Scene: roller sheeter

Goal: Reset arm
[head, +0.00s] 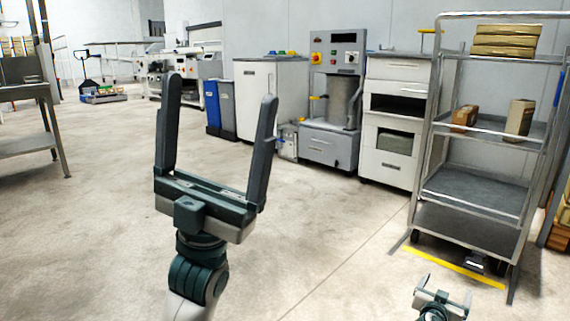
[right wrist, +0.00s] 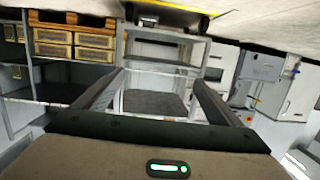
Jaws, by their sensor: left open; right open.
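My left gripper (head: 217,115) is raised in the middle left of the head view, its two long dark fingers pointing up and wide apart. It is open and nothing is between the fingers. My right gripper (head: 445,296) shows small at the bottom right of the head view, low above the floor, with its fingers apart and empty. In the right wrist view its two fingers (right wrist: 155,90) are spread, and a metal shelf rack (right wrist: 150,60) shows beyond them, apart from the gripper. That view appears upside down.
The metal shelf rack (head: 480,215) with boxes stands at the right, near a yellow floor line (head: 455,268). White cabinets (head: 392,120), a grey machine (head: 330,140) and blue bins (head: 212,105) line the wall. A metal table (head: 25,145) is at the left. Open floor lies between.

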